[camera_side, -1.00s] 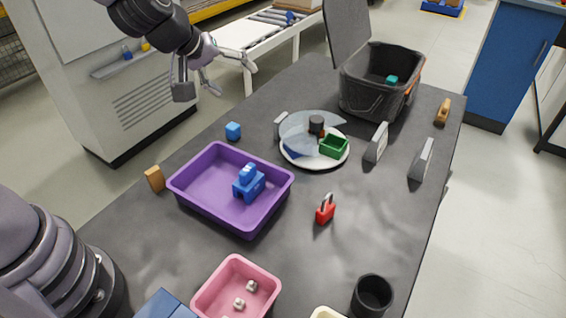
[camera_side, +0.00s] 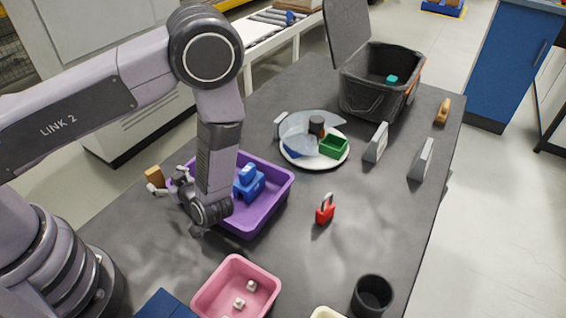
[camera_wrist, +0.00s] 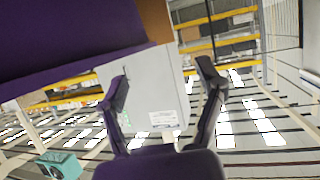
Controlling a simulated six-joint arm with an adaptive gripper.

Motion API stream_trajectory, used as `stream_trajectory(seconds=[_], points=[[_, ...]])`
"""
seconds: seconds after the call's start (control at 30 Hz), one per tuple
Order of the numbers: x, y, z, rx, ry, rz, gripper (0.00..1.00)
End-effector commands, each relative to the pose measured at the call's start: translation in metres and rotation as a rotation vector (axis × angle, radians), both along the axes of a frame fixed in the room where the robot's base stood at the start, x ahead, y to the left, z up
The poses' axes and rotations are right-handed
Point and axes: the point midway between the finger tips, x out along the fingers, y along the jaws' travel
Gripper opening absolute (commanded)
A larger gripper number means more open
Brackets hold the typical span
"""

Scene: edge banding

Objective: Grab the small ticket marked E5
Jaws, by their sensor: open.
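I cannot pick out a ticket marked E5, as no E5 mark is readable in either view. Upright grey plates stand on the table: one right of the plate (camera_side: 376,142), one farther right (camera_side: 421,160), and a smaller one (camera_side: 280,125) left of it. Their faces show no legible mark. My gripper (camera_side: 170,183) is low at the left rim of the purple tray, near a tan block (camera_side: 154,177).
The purple tray (camera_side: 272,205) holds a blue part (camera_side: 249,183). A white plate (camera_side: 318,163) carries a green box and a clear disc. A red padlock (camera_side: 325,211), pink tray (camera_side: 266,292), black cup (camera_side: 372,297) and black basket (camera_side: 365,100) stand around.

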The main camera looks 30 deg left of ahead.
Motion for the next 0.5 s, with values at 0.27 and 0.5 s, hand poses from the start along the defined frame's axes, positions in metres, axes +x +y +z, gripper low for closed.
stream_trajectory(seconds=[0.27, 0.5], points=[[0.006, 0.033, -0.013, -0.003, 0.002, 0.001, 0.70], [0.009, 0.062, -0.022, -0.002, 0.004, 0.004, 0.70]])
